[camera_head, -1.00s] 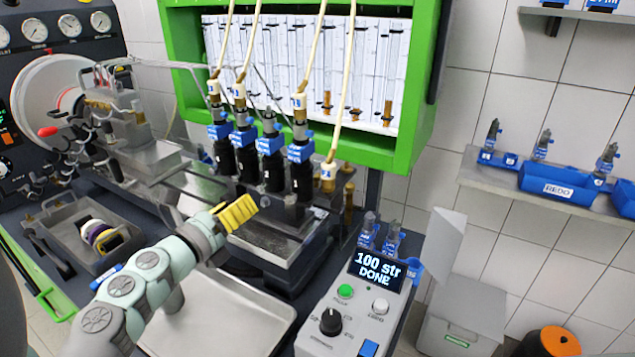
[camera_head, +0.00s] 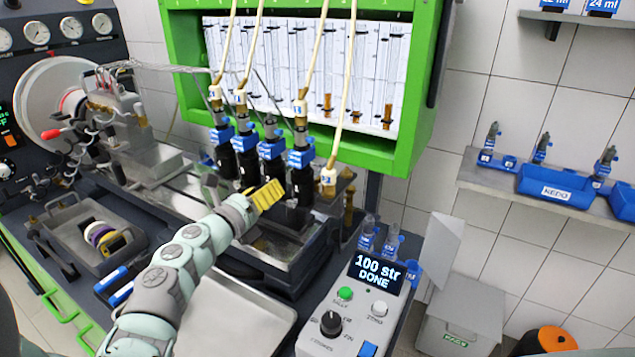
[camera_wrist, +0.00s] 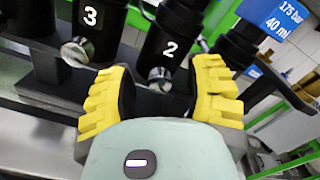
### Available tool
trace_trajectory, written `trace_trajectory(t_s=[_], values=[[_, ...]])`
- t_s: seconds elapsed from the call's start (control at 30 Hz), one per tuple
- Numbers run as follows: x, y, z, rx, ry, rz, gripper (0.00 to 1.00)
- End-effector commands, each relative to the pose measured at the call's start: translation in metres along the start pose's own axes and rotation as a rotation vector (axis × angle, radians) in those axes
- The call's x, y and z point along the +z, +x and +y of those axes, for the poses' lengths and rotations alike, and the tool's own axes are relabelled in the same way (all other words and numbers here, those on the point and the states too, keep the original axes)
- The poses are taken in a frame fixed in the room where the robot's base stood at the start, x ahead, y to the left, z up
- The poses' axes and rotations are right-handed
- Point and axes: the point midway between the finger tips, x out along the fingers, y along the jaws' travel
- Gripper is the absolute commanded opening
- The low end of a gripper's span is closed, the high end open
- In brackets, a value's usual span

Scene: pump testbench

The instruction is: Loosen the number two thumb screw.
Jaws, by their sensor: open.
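The number two thumb screw (camera_wrist: 160,78) is a round silver knob at the lower end of the black holder marked 2 (camera_wrist: 166,52) in the wrist view. My gripper (camera_wrist: 162,95) has yellow ridged fingers, open, one on each side of this knob, with a gap to it. In the head view my gripper (camera_head: 268,192) is in front of the row of black holders and hides the knob. A second silver knob (camera_wrist: 76,52) sits under the holder marked 3 (camera_wrist: 92,18), left of my left finger.
A black holder with a blue tag (camera_wrist: 275,18) stands close on the right in the wrist view. Pale hoses (camera_head: 318,50) run up from the injectors to the green-framed panel (camera_head: 405,150). The control box (camera_head: 355,310) reads 100 str DONE. A metal tray (camera_head: 235,315) lies below my arm.

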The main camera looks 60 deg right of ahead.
Motion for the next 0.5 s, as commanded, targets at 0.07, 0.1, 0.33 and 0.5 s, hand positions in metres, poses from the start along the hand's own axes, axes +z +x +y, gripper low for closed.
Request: trace_trajectory(t_s=[0.07, 0.1, 0.33, 0.5], values=[[-0.0006, 0.0005, -0.0011, -0.002, 0.000, 0.001, 0.49], [-0.0006, 0.0004, -0.0010, -0.002, 0.000, 0.001, 0.45], [-0.0003, 0.0002, -0.0007, -0.002, 0.000, 0.001, 0.21], [0.0000, 0.0000, -0.0005, -0.001, 0.000, 0.000, 0.04]])
